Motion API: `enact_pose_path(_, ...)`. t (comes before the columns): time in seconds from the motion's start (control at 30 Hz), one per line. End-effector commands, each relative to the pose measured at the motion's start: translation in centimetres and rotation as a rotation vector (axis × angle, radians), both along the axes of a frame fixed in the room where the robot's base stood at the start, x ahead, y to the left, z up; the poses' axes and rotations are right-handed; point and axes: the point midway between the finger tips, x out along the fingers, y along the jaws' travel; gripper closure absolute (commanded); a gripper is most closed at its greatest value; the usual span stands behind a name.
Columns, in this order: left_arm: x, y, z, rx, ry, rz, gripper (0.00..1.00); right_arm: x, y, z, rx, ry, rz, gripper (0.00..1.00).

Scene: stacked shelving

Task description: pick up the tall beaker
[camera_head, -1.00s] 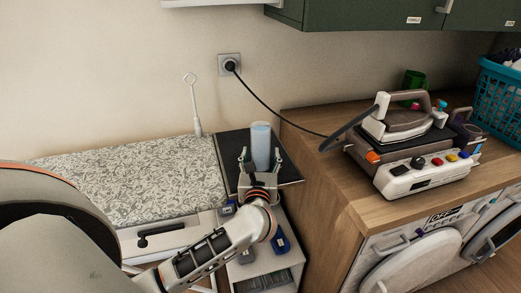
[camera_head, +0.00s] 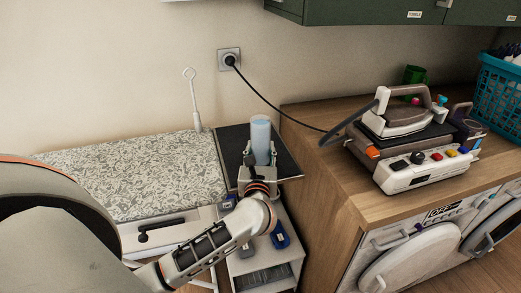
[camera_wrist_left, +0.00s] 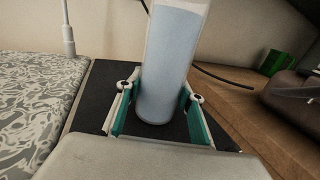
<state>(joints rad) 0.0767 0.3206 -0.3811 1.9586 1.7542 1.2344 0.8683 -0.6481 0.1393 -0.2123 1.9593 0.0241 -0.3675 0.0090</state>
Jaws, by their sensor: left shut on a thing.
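The tall beaker (camera_head: 260,138) is a pale blue, upright cylinder on the black top (camera_head: 232,143) of the small shelf unit. It also shows large in the left wrist view (camera_wrist_left: 170,60), with its lower end between the fingers. My left gripper (camera_head: 260,158) reaches it from the front. The gripper's green-padded fingers, in the left wrist view (camera_wrist_left: 158,112), are shut on the beaker's lower part, one on each side. The beaker's base appears at or very close to the black surface; I cannot tell if it touches. My right gripper is not in view.
A patterned ironing surface (camera_head: 130,175) lies to the left, with a thin white wand (camera_head: 194,105) standing behind it. A wooden counter (camera_head: 330,170) with a steam iron (camera_head: 400,115) rises close on the right. Blue-topped items (camera_head: 279,238) sit on the lower shelf.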

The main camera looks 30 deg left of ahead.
Motion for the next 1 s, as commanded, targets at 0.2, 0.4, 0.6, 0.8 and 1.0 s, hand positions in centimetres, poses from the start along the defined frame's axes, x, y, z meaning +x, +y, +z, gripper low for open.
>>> enact_pose_path(0.2,0.0,0.0,1.3,0.0,-0.004,0.0,0.94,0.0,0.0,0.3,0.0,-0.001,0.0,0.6)
enact_pose_path(0.4,0.0,0.0,2.8,0.0,-0.006,-0.001,0.94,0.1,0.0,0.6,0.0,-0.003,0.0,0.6)
enact_pose_path(0.6,0.0,0.0,4.7,-0.002,-0.007,0.0,0.94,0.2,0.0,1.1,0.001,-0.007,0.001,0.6)
enact_pose_path(0.8,0.0,0.0,6.7,-0.001,-0.006,0.0,0.94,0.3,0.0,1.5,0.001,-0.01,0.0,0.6)
enact_pose_path(1.0,0.0,0.0,8.8,0.0,-0.007,-0.001,0.94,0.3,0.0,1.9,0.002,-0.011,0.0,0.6)
